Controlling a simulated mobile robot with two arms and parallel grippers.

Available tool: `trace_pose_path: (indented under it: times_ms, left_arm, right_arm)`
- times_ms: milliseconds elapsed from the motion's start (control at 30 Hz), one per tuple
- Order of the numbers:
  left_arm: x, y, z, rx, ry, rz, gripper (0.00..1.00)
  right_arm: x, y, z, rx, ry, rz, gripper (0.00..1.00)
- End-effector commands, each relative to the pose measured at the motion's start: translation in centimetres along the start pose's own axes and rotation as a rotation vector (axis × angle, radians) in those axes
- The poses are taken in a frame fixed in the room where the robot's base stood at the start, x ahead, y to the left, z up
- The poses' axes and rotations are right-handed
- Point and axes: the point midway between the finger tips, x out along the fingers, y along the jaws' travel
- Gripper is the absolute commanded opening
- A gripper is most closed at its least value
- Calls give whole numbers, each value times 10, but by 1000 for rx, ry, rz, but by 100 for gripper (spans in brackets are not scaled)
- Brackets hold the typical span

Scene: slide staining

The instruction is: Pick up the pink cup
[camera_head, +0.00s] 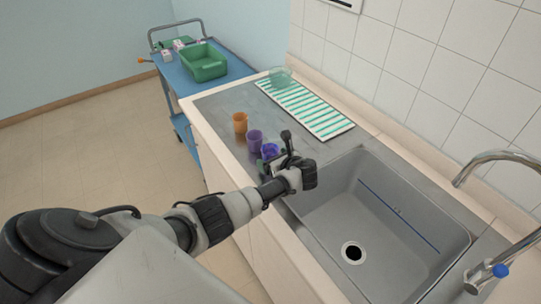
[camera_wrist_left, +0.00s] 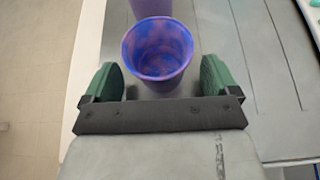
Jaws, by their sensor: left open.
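No plainly pink cup shows. In the head view, an orange cup (camera_head: 240,122), a purple cup (camera_head: 254,140) and a blue-violet cup (camera_head: 270,151) stand in a row on the metal counter. My left gripper (camera_head: 276,160) is at the blue-violet cup, nearest the sink, and partly hides it. In the left wrist view this cup (camera_wrist_left: 158,50) is upright, with pinkish streaks inside its blue interior. It stands between the open green fingers of my left gripper (camera_wrist_left: 159,80), with a gap visible on each side. The purple cup (camera_wrist_left: 151,8) is just beyond it. My right gripper is out of view.
A sink (camera_head: 352,215) with a faucet (camera_head: 495,160) lies right of the gripper. A blue cart (camera_head: 228,70) holds a green bin (camera_head: 203,64).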

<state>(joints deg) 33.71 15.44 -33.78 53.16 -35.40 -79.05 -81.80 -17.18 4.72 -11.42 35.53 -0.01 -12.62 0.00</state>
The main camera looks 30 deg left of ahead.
Motion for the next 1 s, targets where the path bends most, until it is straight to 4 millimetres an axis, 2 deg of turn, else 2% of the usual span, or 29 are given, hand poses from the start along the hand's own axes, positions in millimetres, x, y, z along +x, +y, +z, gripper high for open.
trace_pose_path:
  times_ms: [133, 400, 700, 767, 1000]
  left_arm:
    - [13, 0, 0, -1, 0, -1, 89]
    - [15, 0, 0, -1, 0, -2, 89]
    - [15, 0, 0, 0, 0, -1, 43]
    - [15, 0, 0, 0, 0, -2, 36]
    - [14, 0, 0, 0, 0, -2, 36]
  right_arm:
    - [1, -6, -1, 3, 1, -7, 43]
    - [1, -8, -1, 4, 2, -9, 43]
    - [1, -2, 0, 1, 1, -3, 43]
    - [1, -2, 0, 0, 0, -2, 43]
    - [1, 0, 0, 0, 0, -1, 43]
